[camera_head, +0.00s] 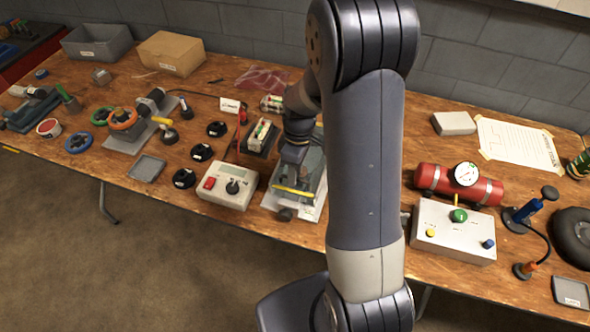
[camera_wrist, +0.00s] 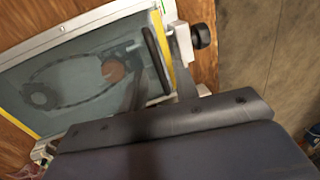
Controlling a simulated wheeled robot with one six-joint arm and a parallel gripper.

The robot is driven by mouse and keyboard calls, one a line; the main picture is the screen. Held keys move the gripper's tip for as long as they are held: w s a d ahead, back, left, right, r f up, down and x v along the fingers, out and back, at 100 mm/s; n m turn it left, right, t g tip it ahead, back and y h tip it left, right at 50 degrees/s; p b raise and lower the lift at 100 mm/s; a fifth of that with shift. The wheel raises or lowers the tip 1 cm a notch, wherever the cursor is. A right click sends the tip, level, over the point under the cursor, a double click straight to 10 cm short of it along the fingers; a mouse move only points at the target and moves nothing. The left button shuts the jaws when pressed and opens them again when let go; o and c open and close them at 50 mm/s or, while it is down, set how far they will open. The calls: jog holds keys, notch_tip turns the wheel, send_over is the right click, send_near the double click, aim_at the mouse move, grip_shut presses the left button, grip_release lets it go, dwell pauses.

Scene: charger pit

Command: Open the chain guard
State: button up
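The chain guard (camera_wrist: 85,85) is a bluish see-through panel with a pale frame, a yellow front edge and a black bar handle (camera_wrist: 157,60). A chain loop and a reddish-brown sprocket (camera_wrist: 113,70) show dimly through it. The guard appears down over the chain. A black knob (camera_wrist: 201,36) sits just outside the yellow edge. In the head view the guard's yellow edge (camera_head: 293,191) shows beside my arm, which hides much of the unit. My gripper (camera_head: 294,152) is above the guard.
A grey control box (camera_head: 228,186) stands close to the left of the guard. To the right are a switch box (camera_head: 453,231) and a red cylinder with a gauge (camera_head: 450,183). Several black discs and valve parts lie further left. The table's front edge is close to the guard.

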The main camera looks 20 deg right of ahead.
grip_shut()
dwell(0.4)
